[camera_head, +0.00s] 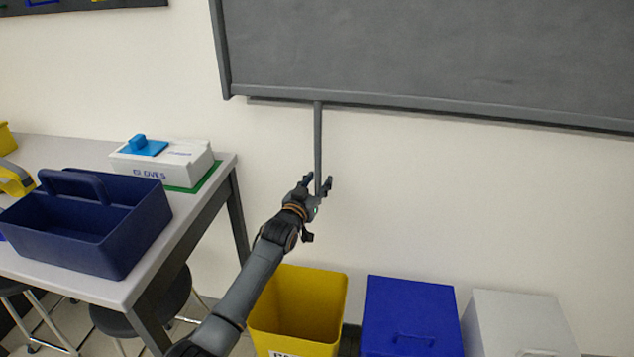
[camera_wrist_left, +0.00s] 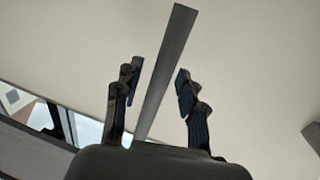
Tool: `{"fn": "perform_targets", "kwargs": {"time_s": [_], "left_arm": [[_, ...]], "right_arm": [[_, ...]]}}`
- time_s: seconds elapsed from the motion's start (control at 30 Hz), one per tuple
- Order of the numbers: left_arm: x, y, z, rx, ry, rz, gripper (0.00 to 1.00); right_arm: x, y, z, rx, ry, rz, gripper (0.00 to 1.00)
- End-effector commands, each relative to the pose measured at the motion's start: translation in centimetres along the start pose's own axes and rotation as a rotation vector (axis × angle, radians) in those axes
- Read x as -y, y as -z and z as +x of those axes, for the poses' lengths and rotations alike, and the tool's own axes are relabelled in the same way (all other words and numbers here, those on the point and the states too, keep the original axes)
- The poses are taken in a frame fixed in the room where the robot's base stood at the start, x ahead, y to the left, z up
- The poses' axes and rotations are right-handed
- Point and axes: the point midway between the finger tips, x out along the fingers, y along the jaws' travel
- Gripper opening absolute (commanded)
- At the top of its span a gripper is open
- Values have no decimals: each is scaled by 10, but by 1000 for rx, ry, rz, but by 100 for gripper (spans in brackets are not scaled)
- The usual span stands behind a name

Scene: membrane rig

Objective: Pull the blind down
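The blind (camera_head: 440,50) is a dark grey panel on the wall with a grey bottom rail. A grey pull bar (camera_head: 318,140) hangs straight down from the rail near its left end. My left gripper (camera_head: 318,186) is at the lower end of the bar, with its fingers spread to either side. In the left wrist view the bar (camera_wrist_left: 165,75) runs between the open fingers (camera_wrist_left: 157,100), with gaps on both sides. The bar's lower end is hidden behind my gripper. My right gripper is not in view.
A table (camera_head: 228,170) at left holds a dark blue caddy (camera_head: 135,225) and a white glove box (camera_head: 185,160). Below stand a yellow bin (camera_head: 330,310), a blue bin (camera_head: 410,310) and a white bin (camera_head: 515,320). The wall right of my gripper is clear.

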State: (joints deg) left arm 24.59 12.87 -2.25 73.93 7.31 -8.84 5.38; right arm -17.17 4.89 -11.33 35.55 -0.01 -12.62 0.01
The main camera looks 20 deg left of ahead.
Motion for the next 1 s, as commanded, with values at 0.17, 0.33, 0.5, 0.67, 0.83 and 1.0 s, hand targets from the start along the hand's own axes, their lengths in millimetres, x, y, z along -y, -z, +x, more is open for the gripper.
{"fn": "perform_targets", "kwargs": {"time_s": [0.17,0.33,0.5,0.67,0.83,1.0], "left_arm": [[0,2,-2,-3,0,0,40],[0,1,-19,-4,-1,-1,40],[0,1,-50,-3,0,-1,40],[0,0,-82,0,1,-1,40],[0,0,-107,-1,0,0,40],[1,0,-119,0,1,0,40]], "right_arm": [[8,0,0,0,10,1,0],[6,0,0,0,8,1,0],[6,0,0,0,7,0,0],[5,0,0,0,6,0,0],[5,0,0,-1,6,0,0],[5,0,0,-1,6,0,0]]}}
